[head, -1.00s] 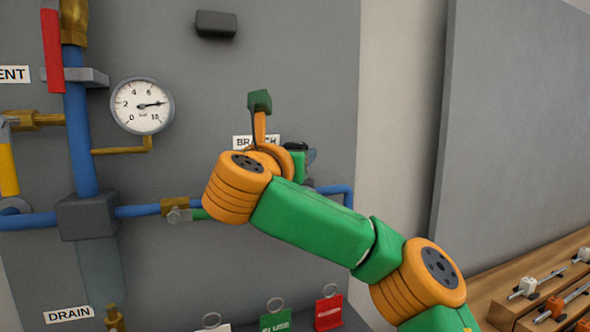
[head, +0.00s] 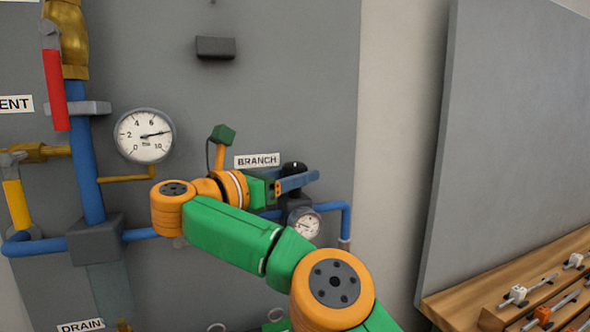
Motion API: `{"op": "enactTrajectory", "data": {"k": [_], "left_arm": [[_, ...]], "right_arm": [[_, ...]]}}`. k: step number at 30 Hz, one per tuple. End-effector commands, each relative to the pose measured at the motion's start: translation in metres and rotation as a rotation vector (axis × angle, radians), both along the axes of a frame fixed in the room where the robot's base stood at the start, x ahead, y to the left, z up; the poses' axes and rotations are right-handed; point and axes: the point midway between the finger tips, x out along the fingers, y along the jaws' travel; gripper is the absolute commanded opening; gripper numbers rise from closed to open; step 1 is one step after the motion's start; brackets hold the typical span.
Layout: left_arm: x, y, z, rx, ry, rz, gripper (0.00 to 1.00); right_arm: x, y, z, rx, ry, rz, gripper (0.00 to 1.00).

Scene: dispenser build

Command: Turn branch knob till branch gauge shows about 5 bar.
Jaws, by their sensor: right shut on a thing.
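The branch knob (head: 292,167) is black and sits on top of a dark regulator body on the blue branch pipe, right of and just below the BRANCH label (head: 257,160). My right gripper (head: 297,181) reaches it from the left, with its blue-grey finger across the front of the knob, and is shut on it. The finger hides part of the knob. The small round branch gauge (head: 304,226) hangs below on the regulator, seen at an angle. Its needle is too small to read surely. My left gripper is out of view.
A larger gauge (head: 145,135) at left reads about 8. A red lever (head: 56,90), a yellow lever (head: 16,205) and blue pipes are on the left of the grey panel. A wooden bench (head: 500,290) with small fittings stands at lower right.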

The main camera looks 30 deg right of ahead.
Motion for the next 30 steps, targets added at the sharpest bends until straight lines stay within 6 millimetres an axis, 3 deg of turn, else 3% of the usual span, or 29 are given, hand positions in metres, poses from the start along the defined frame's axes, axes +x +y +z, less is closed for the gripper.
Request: {"op": "enactTrajectory", "data": {"k": [10, 11, 12, 22, 30], "left_arm": [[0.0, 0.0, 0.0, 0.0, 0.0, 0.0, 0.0], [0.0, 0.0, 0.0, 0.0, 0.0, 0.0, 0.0], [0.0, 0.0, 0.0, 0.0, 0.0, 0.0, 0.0], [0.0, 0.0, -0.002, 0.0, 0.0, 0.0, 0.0], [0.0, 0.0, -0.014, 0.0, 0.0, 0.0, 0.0]], "right_arm": [[0.0, 0.0, -0.003, 0.005, 0.006, -0.003, 0.0], [0.0, 0.0, -0.003, 0.005, 0.006, -0.003, 0.54], [0.0, 0.0, -0.003, 0.005, 0.005, -0.003, 0.64], [0.0, 0.003, -0.002, 0.002, 0.002, -0.001, 0.64], [-0.009, 0.045, -0.003, 0.001, 0.001, 0.0, 0.64]]}}
